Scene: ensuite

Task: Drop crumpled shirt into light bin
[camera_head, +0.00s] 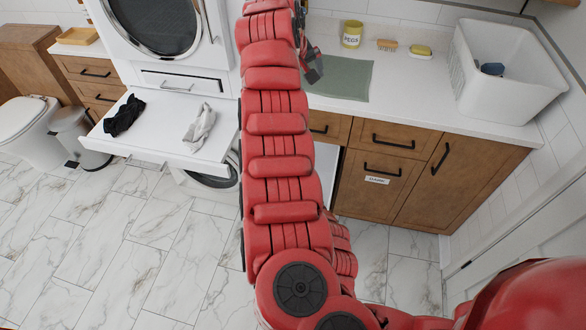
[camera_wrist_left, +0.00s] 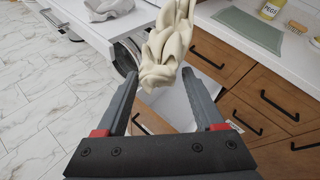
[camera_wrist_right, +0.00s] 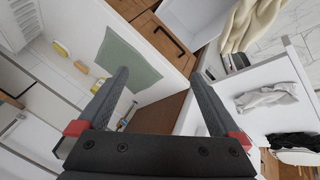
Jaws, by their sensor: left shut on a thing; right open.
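A cream crumpled shirt (camera_wrist_left: 168,45) hangs between the fingers of my left gripper (camera_wrist_left: 158,60), which is shut on it. The shirt also shows at the top of the right wrist view (camera_wrist_right: 250,25). In the left wrist view a pulled-out white bin (camera_wrist_left: 172,104) with a wooden front lies below the shirt; the shirt and fingers cover part of it. In the head view, my red arm hides the shirt and most of this bin. My right gripper (camera_wrist_right: 157,78) is open and empty; in the head view it shows over the counter's left part (camera_head: 314,66).
A pull-out shelf (camera_head: 160,147) holds a black cloth (camera_head: 124,116) and a grey cloth (camera_head: 200,127). A drawer labelled DARK (camera_head: 377,180) is shut. The counter bears a green mat (camera_head: 340,80), a yellow pegs tin (camera_head: 352,34) and a white basket (camera_head: 505,85).

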